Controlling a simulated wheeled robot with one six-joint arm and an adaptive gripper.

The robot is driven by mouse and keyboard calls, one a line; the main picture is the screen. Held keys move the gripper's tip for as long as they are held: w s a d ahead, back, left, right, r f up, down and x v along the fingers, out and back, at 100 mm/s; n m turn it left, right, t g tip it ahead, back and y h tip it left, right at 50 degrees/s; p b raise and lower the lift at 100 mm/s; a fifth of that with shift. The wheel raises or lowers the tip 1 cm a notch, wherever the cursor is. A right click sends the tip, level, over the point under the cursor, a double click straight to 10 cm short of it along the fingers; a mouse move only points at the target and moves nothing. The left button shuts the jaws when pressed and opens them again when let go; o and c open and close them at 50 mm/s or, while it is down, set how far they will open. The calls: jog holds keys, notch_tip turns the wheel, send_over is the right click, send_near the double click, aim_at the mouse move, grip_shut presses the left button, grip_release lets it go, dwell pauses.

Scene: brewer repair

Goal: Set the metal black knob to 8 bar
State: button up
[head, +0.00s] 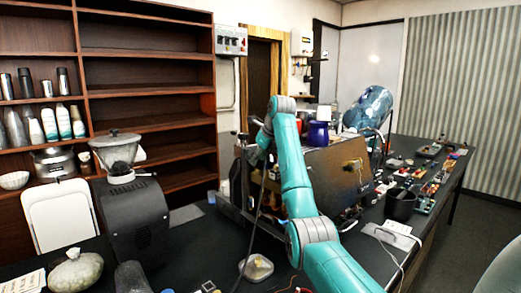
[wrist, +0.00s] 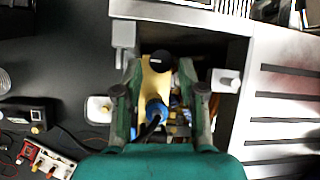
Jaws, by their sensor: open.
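In the wrist view, a round black knob (wrist: 160,59) sits at the end of a yellow, brass-coloured bracket (wrist: 152,82). My gripper (wrist: 161,69) is open, with one green finger on each side of the bracket and the knob near the fingertips. I see gaps beside the knob, but cannot tell its depth relative to the fingers. A blue fitting (wrist: 155,110) with a black cable lies nearer to my palm. No pressure reading is legible.
A dark grinder (head: 135,215) stands left of the brewer. A black cup (head: 400,205) and several loose parts lie on the bench at right. A slotted metal panel (wrist: 290,105) is close to my gripper's right. Dark bench surface shows at upper left in the wrist view.

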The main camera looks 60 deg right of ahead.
jog(key=shift+w+d+f, duration=0.1)
jog(key=shift+w+f, duration=0.25)
jog(key=shift+f, duration=0.25)
grip_shut()
jog(key=shift+w+a+m+h, duration=0.2)
jog(key=shift+m+h, duration=0.4)
jog(key=shift+m, duration=0.4)
jog(key=m+g+h, duration=0.1)
jog(key=m, duration=0.2)
jog(key=shift+o, duration=1.7)
grip_release()
jog(key=shift+a, duration=0.1)
